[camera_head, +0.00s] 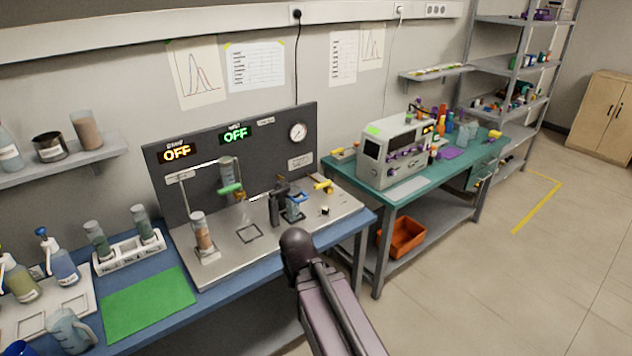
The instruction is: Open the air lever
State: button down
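The particle classifier has a dark upright panel (293,122) with a round gauge (298,132) and a metal base plate (215,268). A yellow lever (323,186) sits on the right of the plate, below the gauge. A blue-handled part (297,200) stands left of it, and a green handle (230,188) is further left. I cannot read which one is labelled air. My arm comes up from the bottom to a dark rounded joint in front of the plate. A dark upright shape just beyond it may be my gripper; its fingers cannot be made out.
Both panel displays (235,134) read OFF. A glass tube with brown powder (202,232) stands on the plate's left. A tube rack (130,255), bottles and a green mat (148,305) lie left. A teal bench (408,192) with a grey instrument (395,150) stands right.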

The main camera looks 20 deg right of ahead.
aim_at(327, 183)
jog(key=z, duration=0.2)
jog(key=i, duration=1)
jog(key=u, duration=0.1)
